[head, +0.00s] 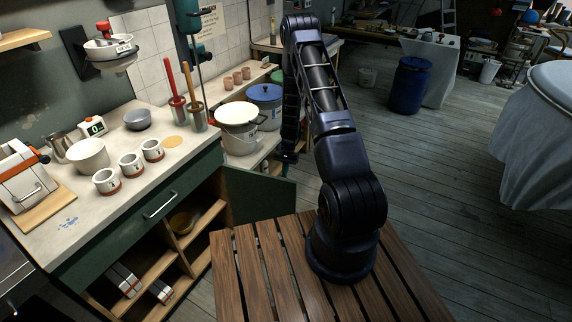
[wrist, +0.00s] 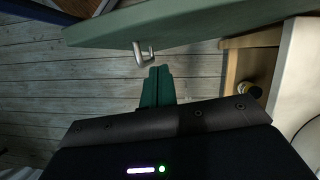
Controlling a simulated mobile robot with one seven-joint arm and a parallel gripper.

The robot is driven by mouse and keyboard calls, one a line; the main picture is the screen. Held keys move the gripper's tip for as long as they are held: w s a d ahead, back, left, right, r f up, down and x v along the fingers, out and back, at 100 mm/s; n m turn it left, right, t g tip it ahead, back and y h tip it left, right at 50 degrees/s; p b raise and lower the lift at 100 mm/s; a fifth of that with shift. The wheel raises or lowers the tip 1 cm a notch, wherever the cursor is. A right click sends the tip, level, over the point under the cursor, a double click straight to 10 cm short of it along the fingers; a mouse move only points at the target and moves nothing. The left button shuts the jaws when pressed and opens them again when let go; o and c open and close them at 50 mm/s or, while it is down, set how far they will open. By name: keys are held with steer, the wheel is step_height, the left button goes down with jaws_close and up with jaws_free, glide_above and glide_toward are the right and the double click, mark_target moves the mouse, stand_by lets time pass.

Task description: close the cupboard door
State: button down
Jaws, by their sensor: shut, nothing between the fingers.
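The green cupboard door (head: 258,192) stands open at the right end of the cupboard (head: 140,215), swung out toward the slatted platform. In the wrist view the door (wrist: 200,24) runs across the top, with its grey metal handle (wrist: 143,53) on the near face. My gripper's dark green fingers (wrist: 159,70) are together and empty, just below and right of the handle in the picture. A gap seems to show between fingertips and handle; contact cannot be told. In the head view my gripper (head: 290,157) hangs above the door's top edge, its fingers mostly hidden.
The cupboard's wooden shelves (head: 198,218) are exposed, with a bowl (head: 183,221) inside. Cups, tools and a scale stand on the worktop (head: 132,188). A white-lidded bucket (head: 238,128) is behind the door. Plank floor (head: 440,180) is clear to the right.

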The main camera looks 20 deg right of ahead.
steer(key=s+a, duration=0.2)
steer(key=shift+s+r, duration=0.2)
steer(key=shift+s, duration=0.15)
